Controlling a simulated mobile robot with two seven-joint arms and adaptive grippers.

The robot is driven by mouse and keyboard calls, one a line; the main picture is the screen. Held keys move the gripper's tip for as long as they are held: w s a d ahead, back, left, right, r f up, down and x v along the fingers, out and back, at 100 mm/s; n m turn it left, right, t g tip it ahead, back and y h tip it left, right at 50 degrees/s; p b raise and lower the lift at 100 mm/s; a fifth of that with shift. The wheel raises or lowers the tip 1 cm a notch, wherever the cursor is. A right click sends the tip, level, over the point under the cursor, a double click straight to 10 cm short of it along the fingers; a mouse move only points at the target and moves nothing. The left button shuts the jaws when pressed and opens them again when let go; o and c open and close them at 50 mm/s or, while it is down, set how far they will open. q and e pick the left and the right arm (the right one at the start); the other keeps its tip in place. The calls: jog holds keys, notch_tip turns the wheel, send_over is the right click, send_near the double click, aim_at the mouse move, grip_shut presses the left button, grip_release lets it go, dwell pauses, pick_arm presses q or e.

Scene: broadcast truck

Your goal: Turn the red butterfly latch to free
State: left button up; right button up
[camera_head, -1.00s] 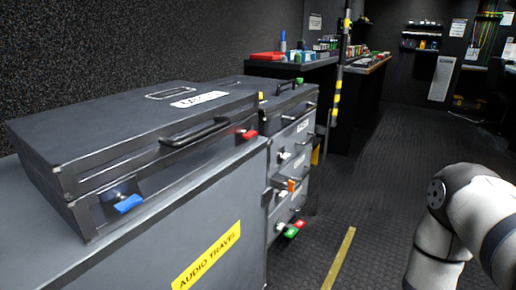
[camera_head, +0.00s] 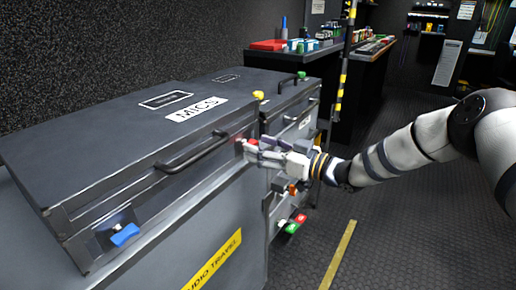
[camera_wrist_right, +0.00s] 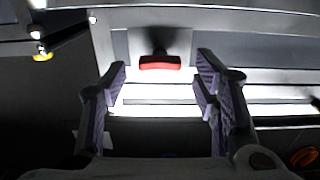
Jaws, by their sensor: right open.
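The red butterfly latch (camera_head: 251,142) is on the front face of the dark MICS case (camera_head: 75,141), near its right end. In the right wrist view the latch (camera_wrist_right: 160,62) is a red bar lying horizontally on a bright metal plate. My right gripper (camera_head: 257,152) is at the latch in the head view and covers part of it. In the wrist view its two fingers (camera_wrist_right: 162,78) are open, with the latch ahead between the tips. I see no contact. My left gripper is not in view.
A blue latch (camera_head: 124,235) and a carrying handle (camera_head: 192,151) are on the same case front. The case rests on a grey cabinet with a yellow AUDIO TRAVEL label (camera_head: 213,262). Drawers with coloured latches stand beyond. The aisle floor (camera_head: 390,225) at right is clear.

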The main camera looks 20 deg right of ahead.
jog(key=shift+w+a, duration=0.3)
jog(key=shift+w, duration=0.15)
jog(key=c, duration=1.2)
jog(key=shift+o, duration=0.2)
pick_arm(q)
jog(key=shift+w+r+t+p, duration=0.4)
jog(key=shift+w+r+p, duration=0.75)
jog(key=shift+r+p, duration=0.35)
pick_arm(e)
jog(key=shift+s+a+f+n, duration=0.1)
jog(key=shift+n, duration=3.95)
jog(key=shift+s+a+n, duration=0.1)
jog(key=shift+n, duration=3.95)
jog(key=shift+d+n, duration=0.1)
jog(key=shift+n, duration=0.2)
